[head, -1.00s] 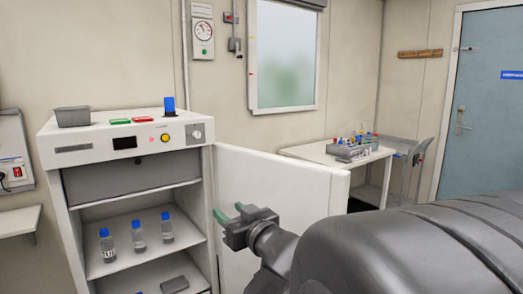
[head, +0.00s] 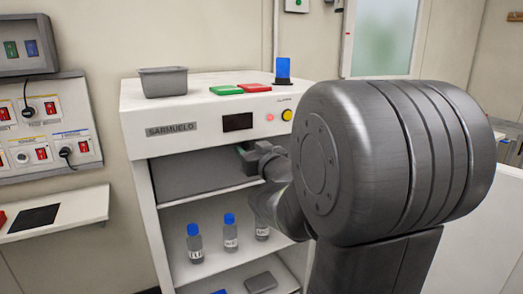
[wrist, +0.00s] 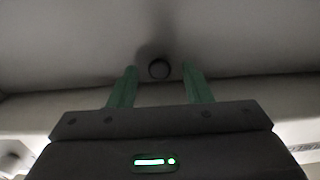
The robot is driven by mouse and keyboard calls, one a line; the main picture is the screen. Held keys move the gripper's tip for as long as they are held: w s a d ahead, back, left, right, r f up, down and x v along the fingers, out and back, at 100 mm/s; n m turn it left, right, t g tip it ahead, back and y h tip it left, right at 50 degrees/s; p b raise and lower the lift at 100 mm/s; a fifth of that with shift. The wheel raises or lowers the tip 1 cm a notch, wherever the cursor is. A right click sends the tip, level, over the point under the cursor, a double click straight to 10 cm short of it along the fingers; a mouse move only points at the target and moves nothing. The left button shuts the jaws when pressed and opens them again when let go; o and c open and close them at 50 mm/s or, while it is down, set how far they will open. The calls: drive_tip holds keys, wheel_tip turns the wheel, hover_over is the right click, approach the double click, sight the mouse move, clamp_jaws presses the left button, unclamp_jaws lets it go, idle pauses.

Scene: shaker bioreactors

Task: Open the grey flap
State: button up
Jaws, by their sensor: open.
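The grey flap (head: 195,174) is a wide panel under the control strip of the white shaker cabinet (head: 146,138). It looks shut, and its right part is hidden behind my arm. In the wrist view the flap (wrist: 70,45) fills the upper area, with a small dark round knob (wrist: 159,69) on it. My gripper (head: 244,153) is at the flap, just below the control strip. In the wrist view my gripper (wrist: 159,74) is open, with a green finger on each side of the knob and gaps between. I cannot tell whether the fingertips reach past the knob.
Bottles with blue caps (head: 230,233) stand on the shelf below the flap. The open white door (head: 480,240) is on the right, partly behind my arm. A wall shelf (head: 60,216) is on the left.

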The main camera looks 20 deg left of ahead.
drive_tip(key=shift+w+a, duration=0.2)
drive_tip(key=shift+c, duration=0.3)
clamp_jaws()
